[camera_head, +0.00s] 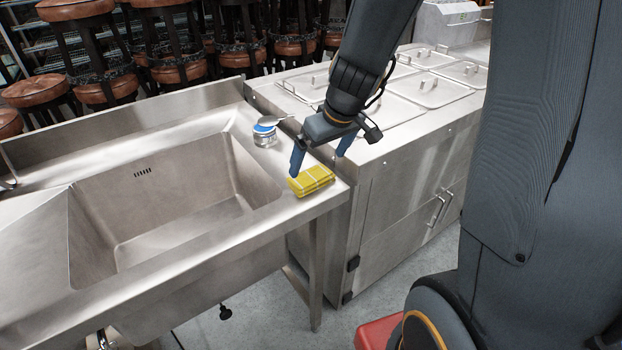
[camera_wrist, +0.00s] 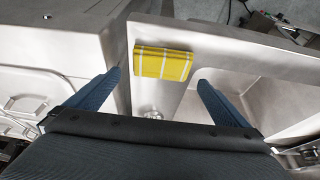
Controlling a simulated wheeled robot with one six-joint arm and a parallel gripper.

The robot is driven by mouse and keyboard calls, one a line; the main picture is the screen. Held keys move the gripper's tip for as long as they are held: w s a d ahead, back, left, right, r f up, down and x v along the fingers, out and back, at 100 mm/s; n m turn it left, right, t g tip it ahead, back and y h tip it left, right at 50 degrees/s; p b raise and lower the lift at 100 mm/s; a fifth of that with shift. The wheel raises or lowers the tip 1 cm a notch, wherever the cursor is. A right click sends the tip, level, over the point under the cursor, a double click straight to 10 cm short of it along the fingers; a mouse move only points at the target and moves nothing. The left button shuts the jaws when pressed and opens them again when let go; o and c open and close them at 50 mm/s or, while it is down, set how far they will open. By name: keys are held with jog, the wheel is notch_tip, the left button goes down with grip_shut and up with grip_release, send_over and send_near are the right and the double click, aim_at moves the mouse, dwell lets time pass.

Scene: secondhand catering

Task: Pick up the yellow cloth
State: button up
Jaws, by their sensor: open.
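The yellow cloth (camera_head: 312,181) has pale lines and lies folded on the steel sink rim, near its right front corner. In the wrist view the cloth (camera_wrist: 163,64) lies ahead of the fingers, between their lines and nearer the top of the picture. My gripper (camera_head: 321,160) is open and empty, with its fingers pointing down above and just behind the cloth. In the wrist view both fingers of my gripper (camera_wrist: 154,93) are spread wide apart. In the head view the left fingertip overlaps the cloth's edge; I cannot tell the exact height gap.
A small tin with a blue top (camera_head: 264,133) stands on the sink rim behind the cloth, with a pale utensil across it. The sink basin (camera_head: 165,190) opens to the left. A steel cabinet with lidded wells (camera_head: 415,150) stands close on the right. Stools (camera_head: 100,60) line the back.

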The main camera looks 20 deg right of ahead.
aim_at(311, 175)
jog(key=b+x, duration=0.1)
jog(key=x, duration=0.6)
jog(key=shift+s+a, duration=0.1)
jog(key=shift+a, duration=0.05)
jog(key=c, duration=0.8)
jog(key=shift+r, duration=0.15)
